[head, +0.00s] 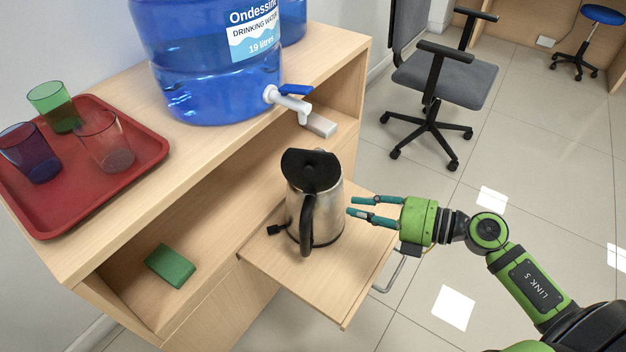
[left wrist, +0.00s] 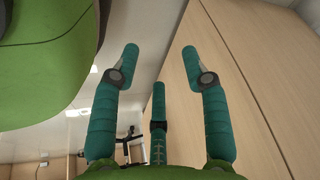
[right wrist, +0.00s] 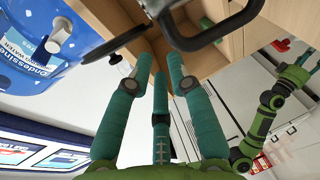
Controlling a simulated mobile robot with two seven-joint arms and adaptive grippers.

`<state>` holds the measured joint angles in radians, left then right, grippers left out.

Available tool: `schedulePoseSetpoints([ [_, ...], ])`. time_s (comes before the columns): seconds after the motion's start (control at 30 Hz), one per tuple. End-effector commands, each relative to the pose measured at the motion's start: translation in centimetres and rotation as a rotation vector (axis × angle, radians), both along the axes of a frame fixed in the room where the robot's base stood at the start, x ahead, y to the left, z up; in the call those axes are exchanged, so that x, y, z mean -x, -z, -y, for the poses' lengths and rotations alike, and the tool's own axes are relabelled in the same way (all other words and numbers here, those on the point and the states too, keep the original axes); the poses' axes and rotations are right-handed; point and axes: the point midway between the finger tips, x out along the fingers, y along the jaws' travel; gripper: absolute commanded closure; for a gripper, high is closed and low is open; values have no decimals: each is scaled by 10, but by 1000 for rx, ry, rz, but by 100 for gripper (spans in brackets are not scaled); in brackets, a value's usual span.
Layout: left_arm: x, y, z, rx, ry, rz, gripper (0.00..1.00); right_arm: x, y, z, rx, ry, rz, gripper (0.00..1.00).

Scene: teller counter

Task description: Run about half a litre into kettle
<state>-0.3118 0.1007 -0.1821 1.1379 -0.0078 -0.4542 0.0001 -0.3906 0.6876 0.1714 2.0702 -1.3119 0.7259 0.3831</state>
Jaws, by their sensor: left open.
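The steel kettle (head: 330,218) with black lid and black handle stands upright on a pulled-out wooden shelf (head: 345,300). Its handle (right wrist: 215,32) shows near the fingertips in the right wrist view. The blue water bottle (head: 215,85) stands on the counter, its white tap (head: 284,98) with a blue lever above and behind the kettle. My right gripper (head: 362,206) is beside the kettle's right side, fingers apart, with nothing seen between them. My left gripper (left wrist: 160,62) is open and empty beside a wooden panel; it is outside the head view. The water level inside the kettle is hidden.
A red tray (head: 140,165) with several plastic cups is on the counter at left. A green block (head: 170,266) lies in the open compartment below. A pale box (head: 320,125) sits behind the kettle.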

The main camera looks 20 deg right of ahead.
Motion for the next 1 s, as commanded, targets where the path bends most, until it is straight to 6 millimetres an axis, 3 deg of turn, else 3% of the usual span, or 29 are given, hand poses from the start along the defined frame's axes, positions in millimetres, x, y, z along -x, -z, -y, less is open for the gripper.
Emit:
schedulePoseSetpoints([
  [0.13, 4, -4, 1, 1, -1, -7, 54, -1, -8, -2, -23, -2, -7, 100],
  [0.23, 13, -14, 0, -1, -1, -23, 54, -2, -32, -8, -102, -6, -33, 100],
  [0.5, 66, -58, -7, -10, -2, -109, 54, -17, -139, -24, -560, 7, -267, 100],
  [0.7, 112, -92, -12, -18, -3, -178, 54, -36, -201, -20, -908, 69, -526, 100],
  [0.83, 140, -112, -15, -23, -3, -218, 54, -48, -223, -13, -1092, 130, -693, 100],
  [1.0, 164, -129, -19, -26, -2, -252, 54, -59, -234, -4, -1251, 202, -851, 100],
])
